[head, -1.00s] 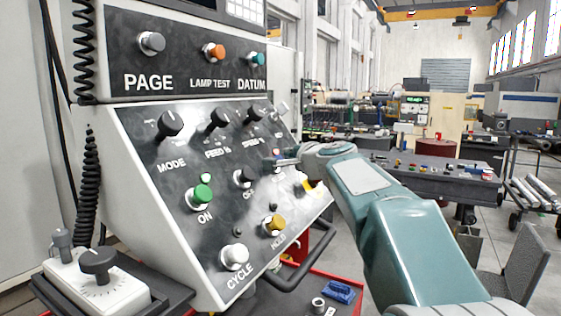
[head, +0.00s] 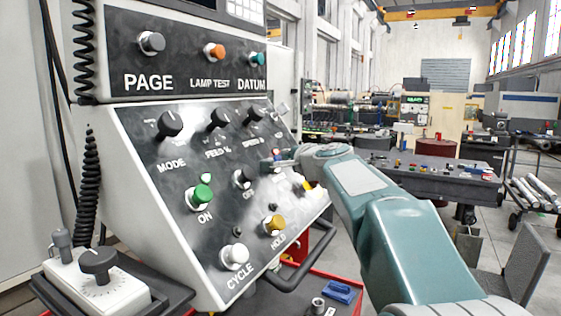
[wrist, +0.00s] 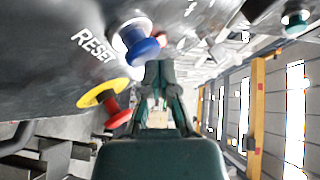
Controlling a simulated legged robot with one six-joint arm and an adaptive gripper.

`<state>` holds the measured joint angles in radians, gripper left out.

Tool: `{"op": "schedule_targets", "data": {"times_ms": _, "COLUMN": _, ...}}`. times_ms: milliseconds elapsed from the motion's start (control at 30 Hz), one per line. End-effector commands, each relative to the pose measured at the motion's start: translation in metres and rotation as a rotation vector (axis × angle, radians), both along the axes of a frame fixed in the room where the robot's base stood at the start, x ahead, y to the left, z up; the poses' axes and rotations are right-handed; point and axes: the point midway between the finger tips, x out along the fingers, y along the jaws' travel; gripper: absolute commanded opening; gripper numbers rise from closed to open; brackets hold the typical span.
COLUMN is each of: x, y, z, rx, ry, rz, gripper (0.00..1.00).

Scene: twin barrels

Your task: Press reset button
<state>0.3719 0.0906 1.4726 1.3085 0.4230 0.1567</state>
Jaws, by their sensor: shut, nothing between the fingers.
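The blue reset button (wrist: 140,46) has a pale collar and stands out from the dark panel beside the word RESET in the wrist view. My gripper (wrist: 160,70) is shut and empty, its fingertips just below and right of the blue cap in that view. I cannot tell whether they touch it.
A red mushroom button on a yellow base (wrist: 108,103) is close to the reset button. A green ON button (head: 202,194), a yellow HOLD button (head: 274,224) and a white CYCLE button (head: 234,256) are on the panel. A black rail (head: 300,270) runs along its lower edge.

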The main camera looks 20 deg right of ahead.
Motion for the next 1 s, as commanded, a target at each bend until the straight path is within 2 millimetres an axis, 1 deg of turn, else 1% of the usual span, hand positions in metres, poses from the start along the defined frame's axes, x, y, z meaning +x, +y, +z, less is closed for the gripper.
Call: {"op": "schedule_targets", "data": {"times_ms": 1000, "x": 0.0047, "y": 0.0034, "z": -0.0046, "rx": 0.001, "ry": 0.0, "rz": -0.001, "gripper": 0.0}}
